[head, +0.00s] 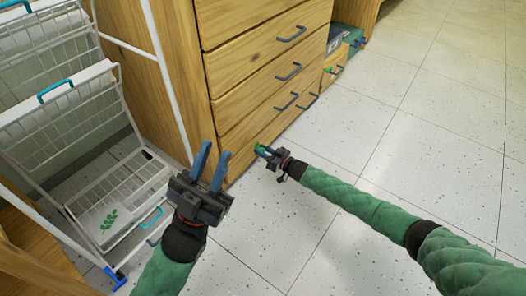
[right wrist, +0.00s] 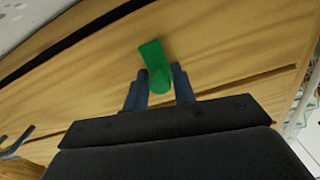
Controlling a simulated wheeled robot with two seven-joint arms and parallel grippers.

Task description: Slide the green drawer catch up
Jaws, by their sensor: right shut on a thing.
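The green drawer catch (right wrist: 154,62) sits on the wooden front of the drawer cabinet (right wrist: 90,85). In the head view, a bit of the catch (head: 262,147) shows low on the cabinet front. My right gripper (head: 268,152) is there, shut on the catch, with its blue fingers (right wrist: 159,88) on either side of it in the right wrist view. The lower part of the catch is partly hidden by the gripper body. My left gripper (head: 212,162) is open and empty, in front of the cabinet's left side, away from the catch.
A white wire basket rack (head: 60,125) stands at the left. The cabinet's drawers have dark handles (head: 289,72). Boxes (head: 336,62) stand beyond the cabinet. The tiled floor (head: 430,120) is clear at the right.

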